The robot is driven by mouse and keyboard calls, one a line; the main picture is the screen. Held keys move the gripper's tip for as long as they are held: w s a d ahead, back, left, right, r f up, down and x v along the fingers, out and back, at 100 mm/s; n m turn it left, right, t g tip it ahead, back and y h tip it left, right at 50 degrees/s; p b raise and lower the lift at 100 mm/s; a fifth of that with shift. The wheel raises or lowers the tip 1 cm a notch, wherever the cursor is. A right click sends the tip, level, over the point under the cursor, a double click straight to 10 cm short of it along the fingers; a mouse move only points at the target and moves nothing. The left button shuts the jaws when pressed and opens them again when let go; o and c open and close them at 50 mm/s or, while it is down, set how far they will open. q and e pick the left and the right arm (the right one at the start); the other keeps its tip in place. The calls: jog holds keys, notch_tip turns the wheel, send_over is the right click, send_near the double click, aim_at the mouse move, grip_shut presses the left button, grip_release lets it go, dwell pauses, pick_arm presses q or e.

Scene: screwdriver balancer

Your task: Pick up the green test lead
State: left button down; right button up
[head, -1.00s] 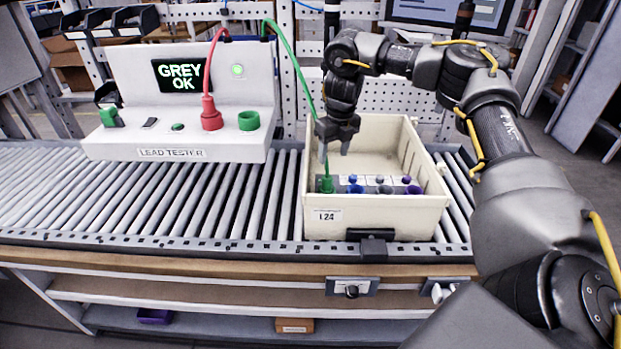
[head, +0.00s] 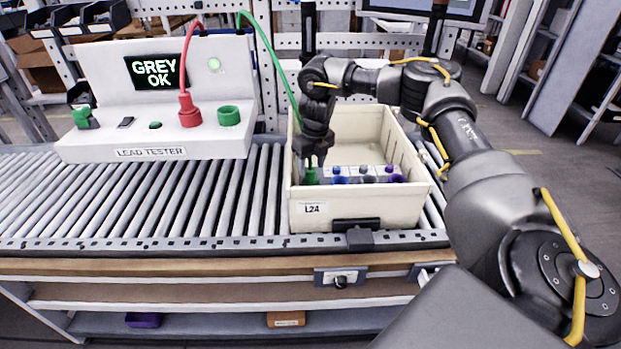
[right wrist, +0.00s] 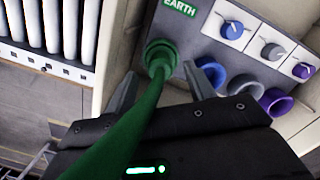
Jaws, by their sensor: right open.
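The green test lead (head: 311,177) has its plug at the front left inside the cream tote, and its cable rises to the lead tester (head: 153,153). In the right wrist view, the green plug (right wrist: 160,57) sits at a panel beside an EARTH label. My right gripper (head: 311,166) is down in the tote at the plug. Its fingers (right wrist: 165,85) are open, one on each side of the green lead, with a gap visible. The contact at the fingertips is hard to see. My left gripper is not in view.
The cream tote (head: 357,216) stands on the roller conveyor (head: 245,195). Blue, grey and purple knobs (right wrist: 272,51) and sockets sit close to the right of the green plug. A red lead (head: 189,115) and an empty green ring (head: 229,116) are on the tester.

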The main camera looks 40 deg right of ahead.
jog(key=shift+w+f, duration=0.2)
jog(key=shift+f, duration=1.2)
jog(key=c, duration=1.1)
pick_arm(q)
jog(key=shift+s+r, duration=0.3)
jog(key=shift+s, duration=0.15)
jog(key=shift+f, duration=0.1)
pick_arm(e)
jog(key=shift+r, duration=0.2)
jog(key=shift+r+b, duration=0.35)
jog(key=shift+r, duration=0.3)
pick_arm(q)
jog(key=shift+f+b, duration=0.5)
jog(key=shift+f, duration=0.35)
pick_arm(e)
jog(key=s+a+r, duration=0.7)
jog(key=a+r, duration=0.4)
jog(key=a, duration=0.1)
jog(key=shift+s+r, duration=0.15)
jog(key=shift+r, duration=0.1)
